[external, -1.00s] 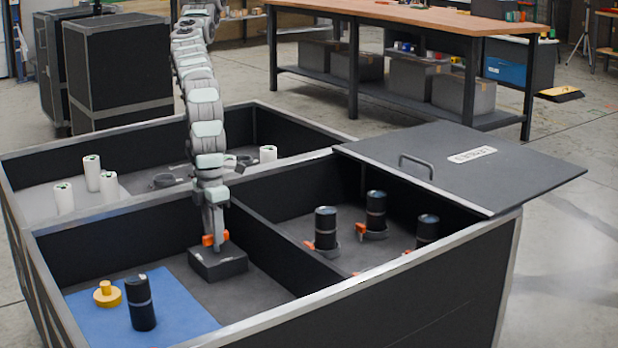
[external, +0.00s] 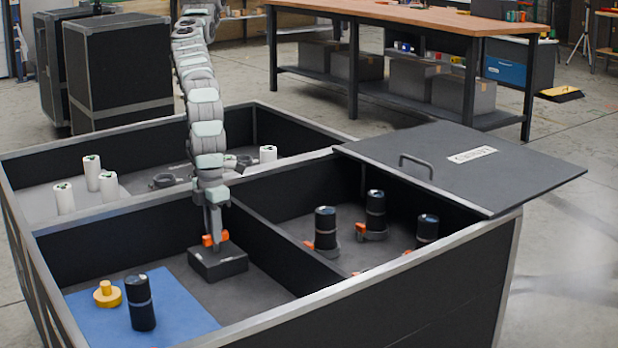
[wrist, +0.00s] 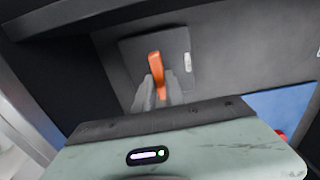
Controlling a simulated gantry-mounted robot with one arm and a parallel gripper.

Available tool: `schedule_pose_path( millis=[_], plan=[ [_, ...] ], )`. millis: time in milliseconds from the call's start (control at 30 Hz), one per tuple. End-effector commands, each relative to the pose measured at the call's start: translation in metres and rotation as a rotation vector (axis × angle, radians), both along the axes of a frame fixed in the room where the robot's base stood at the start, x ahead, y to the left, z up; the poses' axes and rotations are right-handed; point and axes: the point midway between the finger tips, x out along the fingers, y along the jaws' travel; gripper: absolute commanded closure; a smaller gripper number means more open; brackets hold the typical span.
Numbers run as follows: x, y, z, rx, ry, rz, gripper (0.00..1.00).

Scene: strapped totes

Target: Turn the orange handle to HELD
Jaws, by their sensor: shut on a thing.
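The orange handle (external: 207,240) sits on top of a low dark box (external: 219,265) in the front-left compartment of the tote. In the wrist view, the handle (wrist: 154,66) points up the picture, tilted slightly left, and stands out beyond the fingers. My gripper (external: 215,240) comes straight down over the box and is shut on the handle. In the wrist view, the grey fingers of my gripper (wrist: 157,94) lie on either side of it. A small pale label (wrist: 188,62) lies to the handle's right; its wording cannot be read.
A blue mat (external: 180,311) nearby bears a black cylinder (external: 141,303) and a yellow knobbed piece (external: 107,294). Divider walls (external: 289,246) surround the box. Black cylinders (external: 325,229) stand in the right compartment, partly under a grey lid (external: 500,170). White cylinders (external: 64,198) stand behind.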

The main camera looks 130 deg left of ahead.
Motion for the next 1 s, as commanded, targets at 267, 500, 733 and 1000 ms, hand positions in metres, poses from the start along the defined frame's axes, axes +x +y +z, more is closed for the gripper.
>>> schedule_pose_path(
  millis=[267, 500, 733, 1000],
  plan=[
    [0.0005, 0.0026, 0.0018, 0.001, 0.003, 0.131, 1.0],
    [0.001, 0.0022, 0.0011, 0.003, 0.004, 0.339, 1.0],
    [0.0029, 0.0015, -0.0001, 0.0, 0.0, 0.557, 1.0],
    [0.0041, 0.0007, 0.0004, -0.002, 0.0, 0.813, 1.0]
  ],
)
